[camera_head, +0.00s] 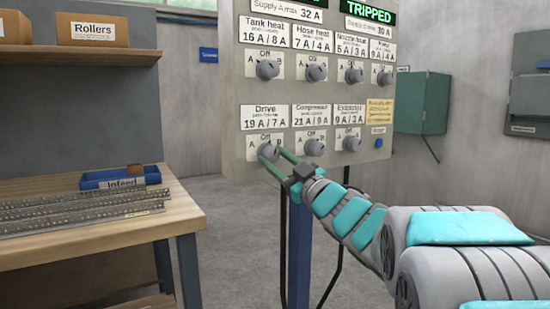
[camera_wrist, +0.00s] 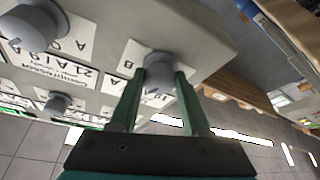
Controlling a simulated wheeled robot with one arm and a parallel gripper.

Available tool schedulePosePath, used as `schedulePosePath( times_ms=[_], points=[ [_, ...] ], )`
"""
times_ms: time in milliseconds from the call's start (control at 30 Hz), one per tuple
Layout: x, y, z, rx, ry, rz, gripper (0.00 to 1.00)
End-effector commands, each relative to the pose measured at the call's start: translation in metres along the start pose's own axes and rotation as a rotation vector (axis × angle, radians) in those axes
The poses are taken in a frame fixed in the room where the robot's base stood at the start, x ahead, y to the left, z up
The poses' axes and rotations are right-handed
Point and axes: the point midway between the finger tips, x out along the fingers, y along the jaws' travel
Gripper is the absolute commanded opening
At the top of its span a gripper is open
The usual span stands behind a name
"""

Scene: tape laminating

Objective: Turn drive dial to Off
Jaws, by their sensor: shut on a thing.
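The drive dial (camera_head: 266,151) is a grey round knob at the lower left of the panel (camera_head: 228,110), under the label "Drive 19 A / 7 A". Its plate is marked A, Off and B. My gripper (camera_head: 272,156) reaches it from the lower right, its green fingers closed on the knob. The wrist view shows the drive dial (camera_wrist: 158,72) between the two fingertips, one on each side. The panel appears turned over in that view. The fingers hide part of the knob and its plate, and I cannot tell where its pointer stands.
The compressor dial (camera_head: 314,147) is close to the right, with the extractor dial (camera_head: 351,143) beyond. More dials sit above, including tank heat (camera_head: 267,69). A green display (camera_head: 370,18) reads "TRIPPED". A workbench (camera_head: 120,232) with a blue infeed tray (camera_head: 88,182) stands left.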

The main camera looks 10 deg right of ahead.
Motion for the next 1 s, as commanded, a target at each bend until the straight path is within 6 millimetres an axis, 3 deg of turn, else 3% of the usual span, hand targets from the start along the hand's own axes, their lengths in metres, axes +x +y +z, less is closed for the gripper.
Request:
schedulePosePath(
  times_ms=[500,1000],
  points=[
    [0.0002,0.0027,0.0,-0.291,-0.002,-0.12,0.0],
    [0.0003,0.002,-0.0007,-0.333,0.001,-0.14,0.0]
  ],
)
